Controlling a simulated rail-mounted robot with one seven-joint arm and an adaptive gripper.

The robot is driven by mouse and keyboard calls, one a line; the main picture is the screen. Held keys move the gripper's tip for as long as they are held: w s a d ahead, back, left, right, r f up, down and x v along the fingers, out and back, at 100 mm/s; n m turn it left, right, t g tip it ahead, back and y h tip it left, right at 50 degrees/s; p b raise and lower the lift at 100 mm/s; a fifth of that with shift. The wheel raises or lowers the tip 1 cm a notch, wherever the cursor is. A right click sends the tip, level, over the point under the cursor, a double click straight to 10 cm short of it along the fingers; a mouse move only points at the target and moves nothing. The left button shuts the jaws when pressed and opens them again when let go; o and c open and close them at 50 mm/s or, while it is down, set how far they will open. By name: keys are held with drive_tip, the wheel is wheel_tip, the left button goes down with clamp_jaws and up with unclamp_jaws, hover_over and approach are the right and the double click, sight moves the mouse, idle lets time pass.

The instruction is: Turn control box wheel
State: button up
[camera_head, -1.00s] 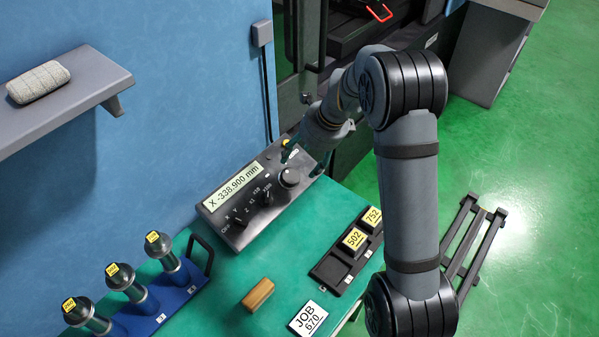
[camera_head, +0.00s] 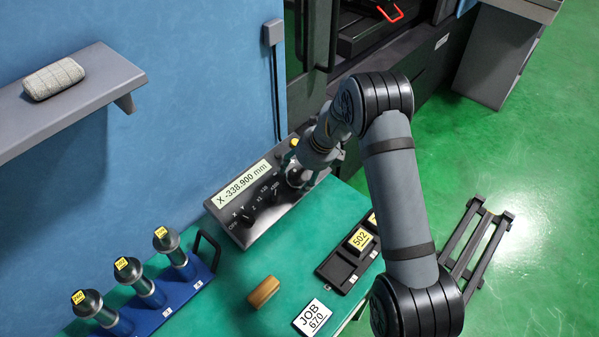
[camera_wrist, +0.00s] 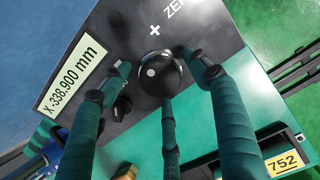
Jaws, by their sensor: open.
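The dark control box (camera_head: 244,234) lies on the green bench against the blue wall. Its display (camera_head: 245,184) reads X -338.900 mm. The wheel is a round black knob with a pale dot, seen in the wrist view (camera_wrist: 158,73); in the head view the arm largely hides it. My gripper (camera_wrist: 156,76) has teal fingers spread around the wheel: one to its left, one to its upper right, one below. They are open; whether any finger touches the wheel I cannot tell. In the head view my gripper (camera_head: 297,165) is over the box's right end.
Two smaller knobs (camera_head: 248,217) sit left of the wheel. A black tray (camera_head: 330,269) with yellow-labelled blocks, a JOB 670 card (camera_head: 312,318), a wooden block (camera_head: 262,292) and a blue rack (camera_head: 176,318) of cylinders stand on the bench. A shelf (camera_head: 80,105) juts from the wall.

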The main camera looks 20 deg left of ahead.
drive_tip(key=shift+a+f, duration=0.1)
drive_tip(key=shift+f, duration=0.05)
drive_tip(key=shift+c, duration=0.9)
drive_tip(key=c, duration=1)
